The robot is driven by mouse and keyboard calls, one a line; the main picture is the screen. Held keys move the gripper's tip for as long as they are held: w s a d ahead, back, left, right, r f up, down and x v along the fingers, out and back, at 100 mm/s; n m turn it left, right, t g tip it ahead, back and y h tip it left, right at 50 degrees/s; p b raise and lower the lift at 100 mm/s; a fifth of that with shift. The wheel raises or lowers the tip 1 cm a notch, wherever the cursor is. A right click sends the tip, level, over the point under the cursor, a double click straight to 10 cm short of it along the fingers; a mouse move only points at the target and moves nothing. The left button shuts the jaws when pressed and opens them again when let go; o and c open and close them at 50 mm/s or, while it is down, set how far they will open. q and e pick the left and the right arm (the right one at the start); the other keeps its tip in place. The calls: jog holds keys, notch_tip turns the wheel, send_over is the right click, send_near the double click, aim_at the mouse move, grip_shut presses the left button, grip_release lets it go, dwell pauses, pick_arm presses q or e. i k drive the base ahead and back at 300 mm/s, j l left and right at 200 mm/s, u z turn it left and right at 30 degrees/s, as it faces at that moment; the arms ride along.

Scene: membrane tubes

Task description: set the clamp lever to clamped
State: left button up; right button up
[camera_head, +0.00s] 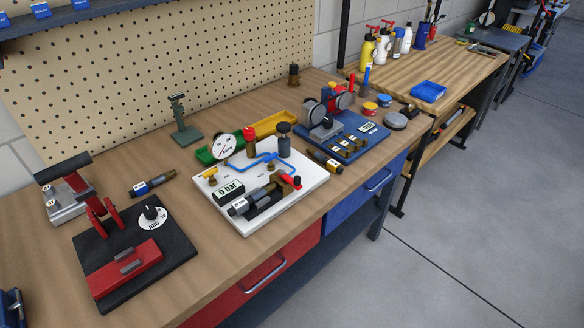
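A white test board (310,190) stands mid-bench with a gauge (224,147), a "0 bar" display (229,190) and blue tubing. A dark and silver tube (250,203) lies in a black holder at its front. A small red lever (291,180) sits at the holder's right end; its exact position is too small to tell. No label shows which is the clamp lever. Neither gripper is in view.
A dark tube (152,185) lies behind the press, another (325,161) right of the board. A green stand (185,125), a yellow tray (276,122) and a blue fixture (365,130) stand nearby. A dark blue object (12,308) is cut off at lower left. The front bench edge is clear.

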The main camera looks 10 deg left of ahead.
aim_at(294, 182)
jog(key=k+l+z, duration=0.15)
jog(key=l, duration=0.3)
jog(key=l+z, duration=0.15)
jog(key=l, duration=0.25)
jog(key=k+l+z, duration=0.15)
jog(key=l, duration=0.3)
